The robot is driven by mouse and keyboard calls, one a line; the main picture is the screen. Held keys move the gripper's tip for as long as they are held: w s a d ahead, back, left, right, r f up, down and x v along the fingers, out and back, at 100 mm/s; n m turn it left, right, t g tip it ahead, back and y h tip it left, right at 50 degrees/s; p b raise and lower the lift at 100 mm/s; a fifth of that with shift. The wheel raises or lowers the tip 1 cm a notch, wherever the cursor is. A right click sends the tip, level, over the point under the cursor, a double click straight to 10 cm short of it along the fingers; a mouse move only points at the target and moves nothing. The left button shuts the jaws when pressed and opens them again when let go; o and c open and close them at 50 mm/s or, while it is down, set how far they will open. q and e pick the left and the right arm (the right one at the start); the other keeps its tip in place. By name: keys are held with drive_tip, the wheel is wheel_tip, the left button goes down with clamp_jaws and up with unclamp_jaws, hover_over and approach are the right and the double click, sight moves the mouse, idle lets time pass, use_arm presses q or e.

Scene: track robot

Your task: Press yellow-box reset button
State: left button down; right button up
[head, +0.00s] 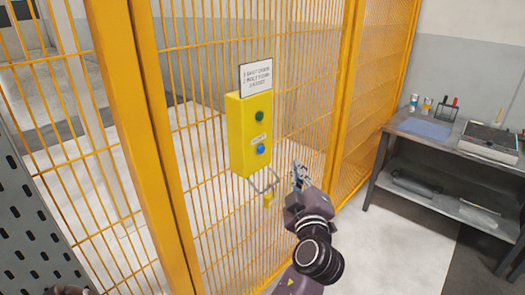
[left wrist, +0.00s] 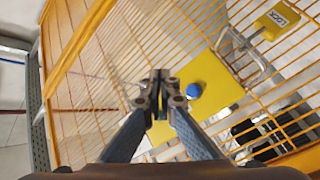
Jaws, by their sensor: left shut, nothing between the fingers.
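A yellow box (head: 236,140) hangs on the orange mesh fence. Its face has a green button (head: 259,116) above, a small label in the middle and a blue button (head: 261,149) below. My left gripper (head: 297,168) is shut and empty, to the right of and slightly below the blue button in the head view. In the left wrist view, the shut fingertips (left wrist: 160,80) appear just left of the blue button (left wrist: 194,91), with the yellow box (left wrist: 215,72) behind them. I cannot tell the gap to the box.
A white sign (head: 256,77) sits above the box. A yellow padlock (head: 268,199) hangs from a metal shackle below it, close to my gripper. A thick orange post (head: 150,140) stands to the left. A workbench (head: 400,128) with tools stands to the right.

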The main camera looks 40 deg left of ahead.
sight(261, 150)
use_arm(q)
drive_tip(key=a+p, duration=0.3)
drive_tip(key=a, duration=0.5)
drive_tip(key=shift+w+a, duration=0.35)
drive_tip(key=shift+w, duration=0.05)
drive_tip(key=shift+a+f, duration=0.1)
drive_tip(key=shift+a, duration=0.05)
idle(1.2)
drive_tip(key=shift+a, duration=0.3)
